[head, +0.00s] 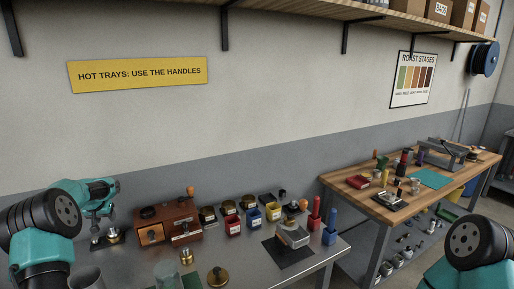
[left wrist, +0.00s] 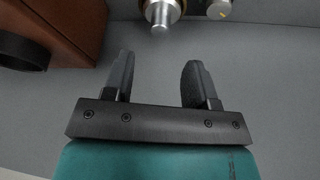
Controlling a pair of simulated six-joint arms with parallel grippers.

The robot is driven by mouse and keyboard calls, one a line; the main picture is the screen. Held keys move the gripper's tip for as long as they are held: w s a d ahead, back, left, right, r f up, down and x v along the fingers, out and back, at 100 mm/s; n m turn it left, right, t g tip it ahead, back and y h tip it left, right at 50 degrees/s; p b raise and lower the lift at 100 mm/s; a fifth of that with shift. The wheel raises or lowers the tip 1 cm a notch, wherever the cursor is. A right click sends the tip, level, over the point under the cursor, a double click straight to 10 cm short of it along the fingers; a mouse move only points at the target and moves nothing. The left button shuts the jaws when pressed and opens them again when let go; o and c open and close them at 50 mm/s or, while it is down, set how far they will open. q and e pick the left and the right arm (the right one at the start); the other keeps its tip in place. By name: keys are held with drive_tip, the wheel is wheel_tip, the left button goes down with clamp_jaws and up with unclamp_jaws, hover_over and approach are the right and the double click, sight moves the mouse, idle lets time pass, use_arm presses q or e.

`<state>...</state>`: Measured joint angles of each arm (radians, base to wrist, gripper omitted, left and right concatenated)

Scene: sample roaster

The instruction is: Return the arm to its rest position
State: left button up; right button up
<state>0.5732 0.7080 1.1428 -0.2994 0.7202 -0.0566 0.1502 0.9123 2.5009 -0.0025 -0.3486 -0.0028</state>
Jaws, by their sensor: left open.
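My left gripper (head: 111,216) is at the left end of the metal bench in the head view, pointing down beside the brown roaster (head: 180,212). In the left wrist view its two dark fingers (left wrist: 157,68) stand apart with nothing between them. The brown roaster body (left wrist: 62,28) fills the upper left of that view, clear of the fingers. A silver metal part (left wrist: 162,12) lies beyond the fingertips. My right arm (head: 468,250) shows only in part at the lower right of the head view; its gripper is out of frame.
Small containers, including a red bin (head: 233,226) and a blue bin (head: 254,217), stand right of the roaster. A dark mat (head: 287,255) lies near the bench's right end. A wooden table (head: 335,184) with more items stands at the right. A shelf (head: 300,14) runs above.

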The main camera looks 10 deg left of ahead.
sight(112, 227)
use_arm(q)
drive_tip(key=x, duration=0.7)
drive_tip(key=shift+w+f, duration=0.1)
drive_tip(key=shift+f, duration=0.2)
drive_tip(key=shift+r, duration=0.1)
drive_tip(key=v, duration=1.2)
drive_tip(key=x, duration=1.2)
drive_tip(key=shift+f, duration=0.35)
wheel_tip(112, 227, up, 4)
drive_tip(key=shift+d+r, duration=0.15)
drive_tip(key=shift+d, duration=0.05)
drive_tip(key=s+d, duration=0.6)
drive_tip(key=shift+r, duration=0.35)
drive_tip(key=shift+d, duration=0.1)
